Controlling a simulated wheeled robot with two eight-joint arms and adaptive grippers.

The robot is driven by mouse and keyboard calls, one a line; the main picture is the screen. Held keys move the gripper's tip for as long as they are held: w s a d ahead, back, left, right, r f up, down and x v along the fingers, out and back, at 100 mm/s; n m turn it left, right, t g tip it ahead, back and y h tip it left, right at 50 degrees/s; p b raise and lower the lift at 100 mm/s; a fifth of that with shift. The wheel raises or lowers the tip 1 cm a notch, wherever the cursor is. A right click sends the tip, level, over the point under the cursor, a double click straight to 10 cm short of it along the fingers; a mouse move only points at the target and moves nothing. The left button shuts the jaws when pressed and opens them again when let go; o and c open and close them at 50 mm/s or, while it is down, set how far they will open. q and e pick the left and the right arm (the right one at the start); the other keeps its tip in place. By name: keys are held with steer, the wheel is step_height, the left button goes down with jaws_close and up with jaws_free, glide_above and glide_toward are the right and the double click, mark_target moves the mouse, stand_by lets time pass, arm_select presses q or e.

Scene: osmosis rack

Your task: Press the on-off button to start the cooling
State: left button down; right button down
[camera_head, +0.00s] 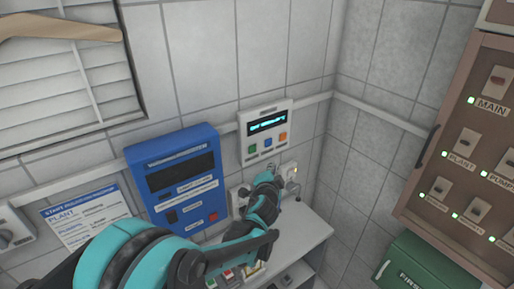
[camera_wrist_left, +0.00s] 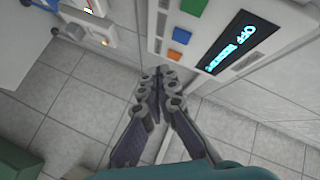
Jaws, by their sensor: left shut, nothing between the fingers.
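A white wall controller (camera_head: 266,145) has a lit display (camera_head: 267,124) and a row of green (camera_head: 252,149), blue (camera_head: 268,143) and orange (camera_head: 283,136) buttons. In the left wrist view its display (camera_wrist_left: 231,44) begins with "OFF"; the rest is hard to read. The orange button (camera_wrist_left: 173,56) is closest to my left gripper's (camera_wrist_left: 160,85) fingertips. The fingers are shut and empty, just below the controller's lower edge, apart from the buttons in the picture. In the head view the left gripper (camera_head: 271,174) is partly hidden by its own wrist. The right gripper is not in view.
A blue panel (camera_head: 178,180) hangs left of the controller. A white cabinet (camera_head: 312,228) stands beneath my left arm. A brown switch board (camera_head: 448,150) and a green box (camera_head: 420,265) are at the right.

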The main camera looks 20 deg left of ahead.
mark_target(253, 149)
arm_select(q)
steer(key=shift+a, duration=0.1)
steer(key=shift+w+a, duration=0.9)
steer(key=shift+a, duration=0.25)
steer(key=shift+w+a, duration=0.9)
steer(key=shift+a, duration=0.25)
steer(key=shift+w+a, duration=0.9)
steer(key=shift+a, duration=0.25)
steer(key=shift+w+a, duration=0.25)
steer(key=shift+a, duration=0.1)
steer(key=shift+w+a, duration=0.25)
steer(key=shift+s+d, duration=0.5)
steer(key=shift+d, duration=0.1)
